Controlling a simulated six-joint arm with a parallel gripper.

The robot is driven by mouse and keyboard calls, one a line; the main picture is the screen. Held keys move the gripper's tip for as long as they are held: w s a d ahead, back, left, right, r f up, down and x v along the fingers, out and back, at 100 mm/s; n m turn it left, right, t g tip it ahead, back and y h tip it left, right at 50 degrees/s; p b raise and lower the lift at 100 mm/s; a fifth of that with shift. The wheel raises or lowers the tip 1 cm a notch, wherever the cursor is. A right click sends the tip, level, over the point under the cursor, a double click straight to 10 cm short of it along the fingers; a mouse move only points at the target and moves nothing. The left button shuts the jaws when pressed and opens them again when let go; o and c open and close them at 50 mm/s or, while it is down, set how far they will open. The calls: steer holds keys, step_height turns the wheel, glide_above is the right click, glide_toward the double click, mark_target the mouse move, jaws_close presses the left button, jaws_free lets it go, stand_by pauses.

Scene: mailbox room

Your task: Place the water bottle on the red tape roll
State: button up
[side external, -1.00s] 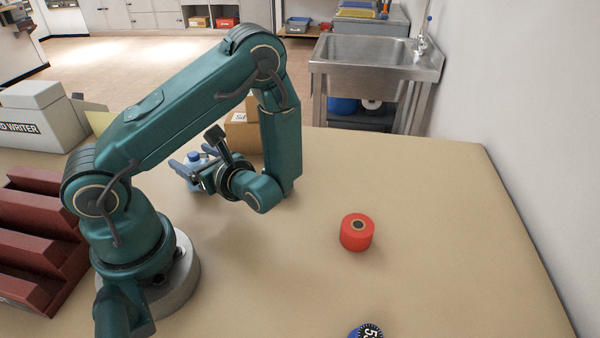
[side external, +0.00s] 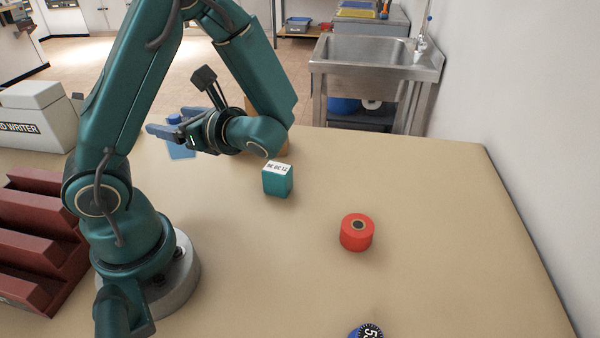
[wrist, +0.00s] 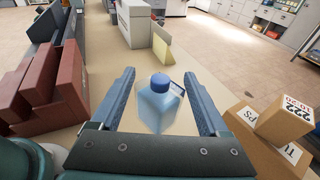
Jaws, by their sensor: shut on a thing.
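The water bottle (side external: 181,148) is translucent blue with a darker blue cap. My gripper (side external: 171,122) is shut on it, left of centre in the side view, and the bottle appears upright and raised off the table. In the wrist view the bottle (wrist: 158,108) sits between the two fingers of my gripper (wrist: 158,76). The red tape roll (side external: 357,233) lies flat on the table, right of centre, with a dark hole in its top. It is well apart from my gripper and nothing rests on it.
A teal box (side external: 277,181) stands between my gripper and the tape roll. Cardboard boxes (wrist: 264,140) show at the wrist view's right. A dark red stepped rack (side external: 38,235) and a grey card-writer machine (side external: 38,118) are at the left. A blue-black round object (side external: 366,331) lies at the front edge.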

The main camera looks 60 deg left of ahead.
steer(key=s+d+f+n+g+h, duration=0.3)
steer(key=s+d+n+g+h, duration=0.2)
steer(key=d+n+g+h, duration=0.4)
steer(key=w+d+n+h, duration=0.3)
steer(key=d+n+h, duration=0.3)
steer(key=n+h, duration=0.3)
steer(key=w+d+r+n+t+h, duration=0.1)
steer(key=w+r+n+t+h, duration=0.3)
steer(key=w+n+t+h, duration=0.4)
steer(key=w+d+r+n+t+h, duration=0.1)
steer(key=w+r+n+t+h, duration=0.4)
steer(key=w, duration=0.6)
steer(key=n+t, duration=0.1)
glide_above(358, 225)
step_height(358, 225, down, 7)
steer(key=shift+y, duration=0.3)
steer(key=shift+f, duration=2.15)
steer(key=shift+f, duration=0.1)
